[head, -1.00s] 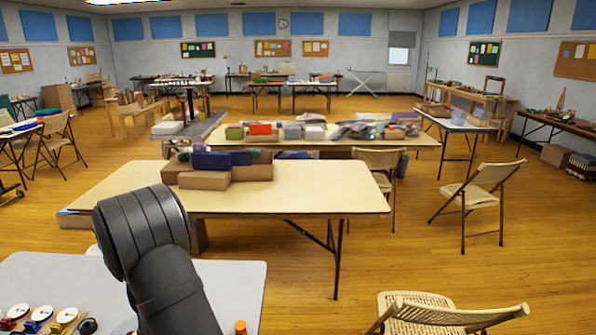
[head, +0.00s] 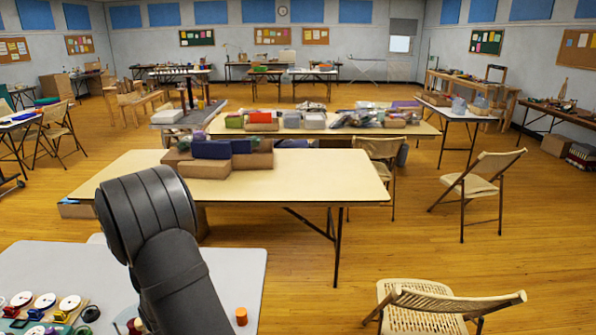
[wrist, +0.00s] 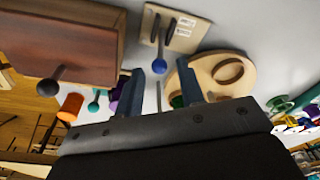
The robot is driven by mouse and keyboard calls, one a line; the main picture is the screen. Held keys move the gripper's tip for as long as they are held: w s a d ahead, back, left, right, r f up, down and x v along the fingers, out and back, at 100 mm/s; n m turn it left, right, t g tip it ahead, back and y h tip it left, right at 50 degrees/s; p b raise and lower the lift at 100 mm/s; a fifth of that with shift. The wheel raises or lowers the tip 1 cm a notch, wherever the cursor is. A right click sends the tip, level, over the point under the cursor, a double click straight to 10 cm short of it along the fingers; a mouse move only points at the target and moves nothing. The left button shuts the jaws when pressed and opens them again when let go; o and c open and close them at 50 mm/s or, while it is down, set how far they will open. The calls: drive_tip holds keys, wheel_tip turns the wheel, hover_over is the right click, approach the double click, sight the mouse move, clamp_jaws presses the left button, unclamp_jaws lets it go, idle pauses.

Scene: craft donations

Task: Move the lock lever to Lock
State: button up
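My gripper (wrist: 161,70) is open in the wrist view, with its two dark fingers apart. A lever with a blue ball knob (wrist: 159,66) shows between the fingertips, and I cannot tell whether it lies between them or just beyond them. The lever hangs from a pale plate (wrist: 182,38) with dark loops and a small white label. The label is too small to read, so the Lock mark cannot be made out. In the head view my gripper and the lever are out of sight, and only my dark arm shows.
A brown wooden box (wrist: 62,38) with a dark knob is close on the left in the wrist view. An orange cylinder (wrist: 71,106) and a teal knob (wrist: 94,106) are below it. A round wooden board (wrist: 226,72) with a ring is right. Several spools (head: 44,301) sit on the white table (head: 235,270).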

drive_tip(key=shift+r, duration=2.65)
drive_tip(key=shift+f, duration=0.1)
wheel_tip(320, 180, down, 8)
drive_tip(key=shift+r, duration=0.2)
drive_tip(key=shift+s+r, duration=0.3)
drive_tip(key=shift+s, duration=0.3)
drive_tip(key=shift+w, duration=0.15)
